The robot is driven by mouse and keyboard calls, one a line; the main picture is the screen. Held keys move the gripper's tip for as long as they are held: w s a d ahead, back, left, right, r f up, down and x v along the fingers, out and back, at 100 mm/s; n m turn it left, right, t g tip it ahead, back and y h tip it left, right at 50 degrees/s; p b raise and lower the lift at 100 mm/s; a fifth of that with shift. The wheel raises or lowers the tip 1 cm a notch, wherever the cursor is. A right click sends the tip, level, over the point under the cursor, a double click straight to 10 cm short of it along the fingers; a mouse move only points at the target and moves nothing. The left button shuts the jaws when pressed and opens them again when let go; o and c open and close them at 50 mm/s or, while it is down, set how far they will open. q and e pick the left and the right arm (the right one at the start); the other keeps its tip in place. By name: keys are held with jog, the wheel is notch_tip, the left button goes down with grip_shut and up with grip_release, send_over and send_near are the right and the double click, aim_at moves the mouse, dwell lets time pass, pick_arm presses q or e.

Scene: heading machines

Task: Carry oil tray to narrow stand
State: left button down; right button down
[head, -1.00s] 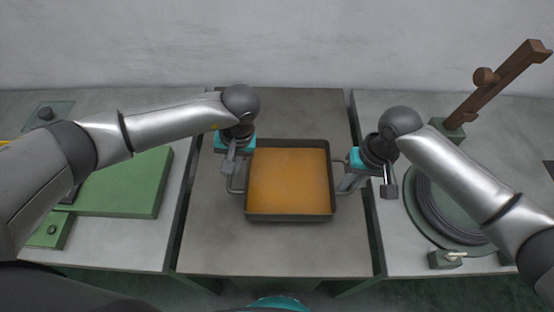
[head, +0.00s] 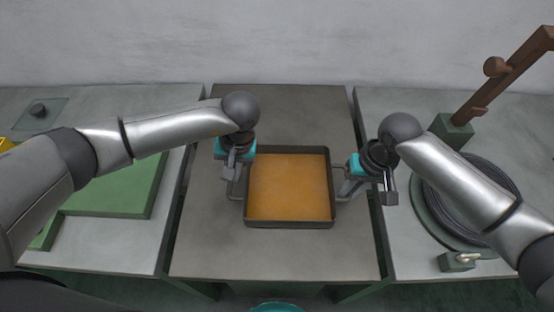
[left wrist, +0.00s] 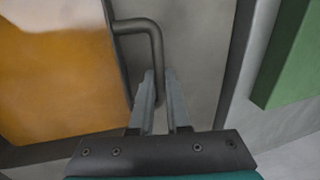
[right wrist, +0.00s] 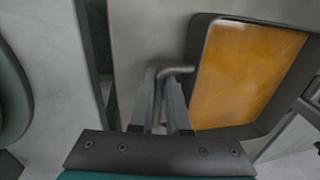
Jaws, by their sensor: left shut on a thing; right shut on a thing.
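The oil tray (head: 289,224) is a dark square pan filled with orange oil, level over the middle of the grey stand (head: 210,245). Whether it touches the stand top cannot be told. My left gripper (head: 234,180) is shut on the bent handle at the tray's left side; the left wrist view shows the handle (left wrist: 150,40) between the fingers (left wrist: 156,88). My right gripper (head: 350,182) is shut on the right handle; the right wrist view shows that handle (right wrist: 170,72) between the fingers (right wrist: 161,85).
The left table carries a green block (head: 120,195). The right table holds a coil of dark wire (head: 455,205), a brown wooden post (head: 505,75) and a small green block with a pale pin (head: 457,262). Narrow gaps separate the tables. A grey wall stands behind.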

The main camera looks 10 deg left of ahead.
pick_arm(q)
jog(key=c, duration=1.3)
grip_release()
jog(key=shift+a+f, duration=0.1)
jog(key=shift+f, duration=0.15)
jog(key=shift+c, duration=0.2)
pick_arm(e)
jog(key=c, duration=1.3)
grip_release()
jog(key=shift+f, duration=0.3)
jog(key=shift+c, duration=0.2)
pick_arm(q)
jog(key=o, duration=0.4)
jog(key=shift+r, duration=0.1)
pick_arm(e)
jog(key=o, duration=0.4)
jog(key=shift+r, duration=0.15)
pick_arm(q)
jog(key=shift+o, duration=0.2)
pick_arm(e)
jog(key=shift+o, duration=0.2)
pick_arm(q)
jog(key=shift+r, duration=0.15)
pick_arm(e)
jog(key=shift+r, duration=0.1)
